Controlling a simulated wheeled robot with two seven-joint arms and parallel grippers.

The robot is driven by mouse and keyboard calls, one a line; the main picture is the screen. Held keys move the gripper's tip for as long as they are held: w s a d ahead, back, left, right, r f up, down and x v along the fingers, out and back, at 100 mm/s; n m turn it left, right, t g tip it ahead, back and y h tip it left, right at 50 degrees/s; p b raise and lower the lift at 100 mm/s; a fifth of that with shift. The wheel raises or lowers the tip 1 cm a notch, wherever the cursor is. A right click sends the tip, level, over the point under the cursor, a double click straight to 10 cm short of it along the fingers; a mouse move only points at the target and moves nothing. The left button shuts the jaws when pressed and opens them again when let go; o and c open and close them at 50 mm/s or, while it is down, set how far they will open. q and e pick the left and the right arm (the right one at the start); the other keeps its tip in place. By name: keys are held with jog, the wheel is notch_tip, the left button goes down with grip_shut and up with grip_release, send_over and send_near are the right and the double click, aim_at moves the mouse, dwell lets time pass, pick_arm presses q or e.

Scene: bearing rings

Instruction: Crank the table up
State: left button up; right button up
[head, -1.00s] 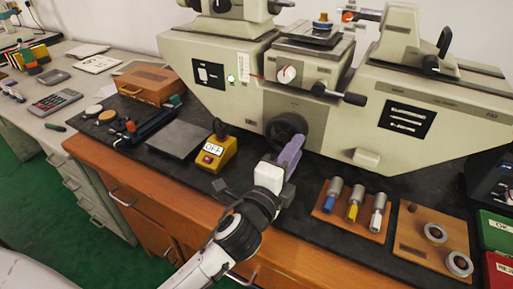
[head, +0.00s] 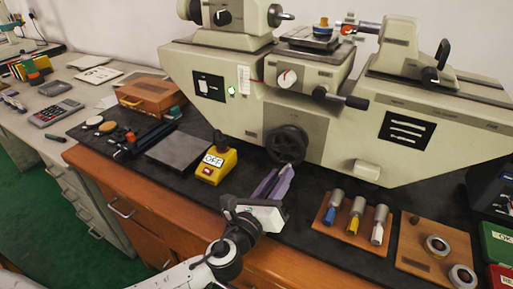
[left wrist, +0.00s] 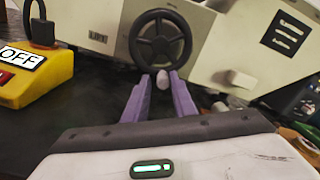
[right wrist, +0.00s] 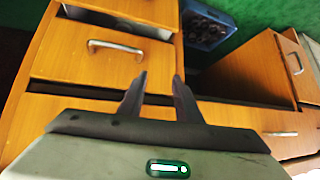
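The machine's handwheel (head: 287,143), black and spoked, sits low on the front of the large grey-beige measuring machine. It also shows in the left wrist view (left wrist: 160,40), with a pale crank knob (left wrist: 163,80) at its lower rim. My left gripper (head: 282,170) has purple fingers pointing at the wheel's lower edge. Its fingers are apart on either side of the knob, with small gaps visible; contact cannot be made out. My right gripper (right wrist: 155,82) is open and empty before wooden drawers, outside the head view.
A yellow box marked OFF (head: 216,164) stands left of the wheel. A wooden block with several coloured-handled tools (head: 352,219) and a ring board (head: 437,250) lie to the right. The black mat between is clear.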

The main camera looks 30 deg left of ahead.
pick_arm(q)
jog(key=a+m+p, duration=0.2)
jog(key=m, duration=0.1)
jog(key=shift+a+r, duration=0.1)
jog(key=a+m+p, duration=0.1)
jog(key=m+p, duration=0.1)
jog(key=m, duration=0.1)
jog(key=shift+w+a+r, duration=0.15)
jog(key=shift+a+r, duration=0.2)
jog(key=shift+a, duration=0.05)
jog(key=shift+a+m, duration=0.25)
jog(key=shift+m, duration=0.35)
jog(key=shift+a+r+m, duration=0.45)
jog(key=shift+r+m, duration=0.05)
jog(key=shift+m, duration=0.6)
jog(key=shift+a+r+m, duration=0.35)
jog(key=shift+r+m, duration=0.2)
jog(key=shift+m, duration=0.45)
jog(key=s+r+m, duration=0.1)
jog(key=s+m, duration=0.2)
jog(key=s, duration=0.5)
jog(key=shift+s+a+r, duration=0.2)
jog(key=shift+s, duration=0.1)
